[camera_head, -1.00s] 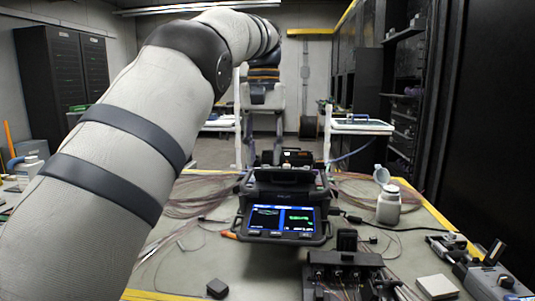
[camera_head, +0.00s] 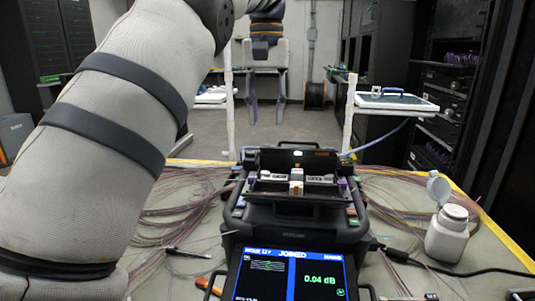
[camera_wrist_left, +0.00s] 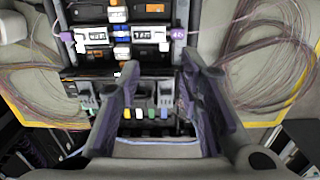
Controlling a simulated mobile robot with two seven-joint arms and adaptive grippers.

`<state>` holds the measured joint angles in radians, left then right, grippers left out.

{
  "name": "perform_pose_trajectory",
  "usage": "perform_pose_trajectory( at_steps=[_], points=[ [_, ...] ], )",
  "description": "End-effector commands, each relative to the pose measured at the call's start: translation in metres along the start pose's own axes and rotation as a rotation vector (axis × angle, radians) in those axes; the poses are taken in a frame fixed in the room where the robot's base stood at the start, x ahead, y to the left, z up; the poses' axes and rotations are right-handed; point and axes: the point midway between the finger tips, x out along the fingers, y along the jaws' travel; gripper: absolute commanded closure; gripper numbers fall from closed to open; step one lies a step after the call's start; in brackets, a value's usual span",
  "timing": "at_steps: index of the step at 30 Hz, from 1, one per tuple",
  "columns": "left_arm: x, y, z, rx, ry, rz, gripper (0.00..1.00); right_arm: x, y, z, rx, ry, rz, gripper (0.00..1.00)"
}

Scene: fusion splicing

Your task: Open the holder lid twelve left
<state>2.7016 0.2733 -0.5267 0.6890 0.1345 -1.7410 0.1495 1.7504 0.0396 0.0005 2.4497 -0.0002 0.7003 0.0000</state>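The fusion splicer (camera_head: 290,222) stands on the table with its cover open. Its screen (camera_head: 292,278) reads "JOINED" and 0.04 dB. Two small white holder lids lie across its top, the left lid (camera_head: 275,174) and the right lid (camera_head: 318,178). In the left wrist view the left lid (camera_wrist_left: 92,36) and right lid (camera_wrist_left: 150,33) lie flat beside purple tags; I cannot read which is twelve. My left gripper (camera_head: 266,122) points down beyond and above the splicer, open and empty. Its fingers (camera_wrist_left: 158,72) are well apart. My right gripper is not in view.
Coiled fibres (camera_head: 175,215) lie left of the splicer, with more on its right. A white bottle (camera_head: 447,233) with a raised cap stands at the right. A black cable runs beside it. A white side table with a tray (camera_head: 395,101) stands behind. The air above the splicer looks clear.

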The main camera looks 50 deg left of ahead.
Motion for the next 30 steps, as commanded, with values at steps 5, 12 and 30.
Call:
perform_pose_trajectory(
  at_steps=[5, 12, 30],
  points=[
    [0.014, 0.000, 0.001, 0.000, -0.002, 0.002, 0.67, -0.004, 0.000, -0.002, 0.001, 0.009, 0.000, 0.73],
    [0.075, -0.001, 0.002, 0.000, 0.000, 0.003, 0.67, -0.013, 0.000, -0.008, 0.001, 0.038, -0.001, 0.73],
    [0.120, 0.000, 0.000, 0.000, 0.002, 0.002, 0.78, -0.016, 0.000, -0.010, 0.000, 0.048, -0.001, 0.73]
  ],
)
